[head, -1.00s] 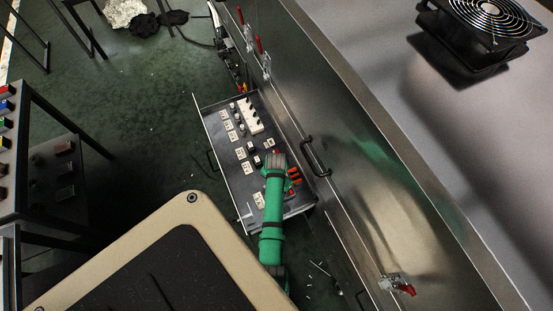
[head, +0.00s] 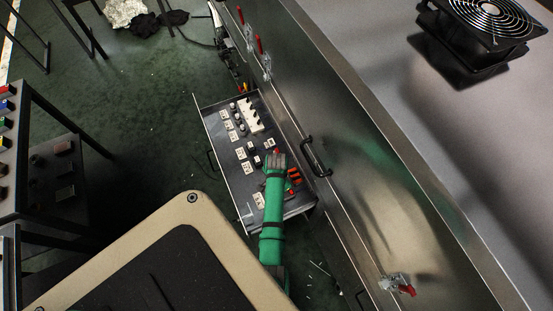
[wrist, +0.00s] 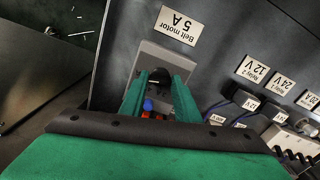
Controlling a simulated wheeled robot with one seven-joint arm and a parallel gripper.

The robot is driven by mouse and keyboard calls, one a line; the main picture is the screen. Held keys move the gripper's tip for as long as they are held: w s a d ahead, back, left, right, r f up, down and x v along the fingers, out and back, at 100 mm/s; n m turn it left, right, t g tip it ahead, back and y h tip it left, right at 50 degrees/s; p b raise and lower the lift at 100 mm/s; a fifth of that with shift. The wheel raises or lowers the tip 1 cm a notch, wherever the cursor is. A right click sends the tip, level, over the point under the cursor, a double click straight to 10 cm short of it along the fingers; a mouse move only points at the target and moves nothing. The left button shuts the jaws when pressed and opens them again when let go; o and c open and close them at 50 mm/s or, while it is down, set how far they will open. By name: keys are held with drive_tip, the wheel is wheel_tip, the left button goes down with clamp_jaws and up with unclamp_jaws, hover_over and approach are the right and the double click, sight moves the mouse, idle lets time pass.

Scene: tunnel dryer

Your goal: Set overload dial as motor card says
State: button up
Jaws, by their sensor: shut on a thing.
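The motor card (wrist: 177,25) shows upside down in the wrist view and reads "Belt motor 5 A". Beside it, a grey overload unit (wrist: 178,55) is fixed to the dark panel, with a blue button and red parts low on its face. My gripper (wrist: 158,78) has its two green fingers on either side of the black overload dial (wrist: 158,74) and is shut on it. The dial's scale and pointer are mostly hidden, so I cannot read its setting. In the head view my gripper (head: 276,152) is over the panel.
The dark panel (head: 219,125) carries several white-labelled parts and red-orange pieces (head: 294,181). More cards, for relays in volts, stand right in the wrist view. A steel dryer wall with a black handle (head: 316,160) runs close along the panel's right. Green floor lies open to the left.

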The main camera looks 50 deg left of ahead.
drive_tip(key=o, duration=1)
drive_tip(key=shift+o, duration=0.2)
wheel_tip(320, 180, up, 11)
drive_tip(key=shift+f, duration=0.1)
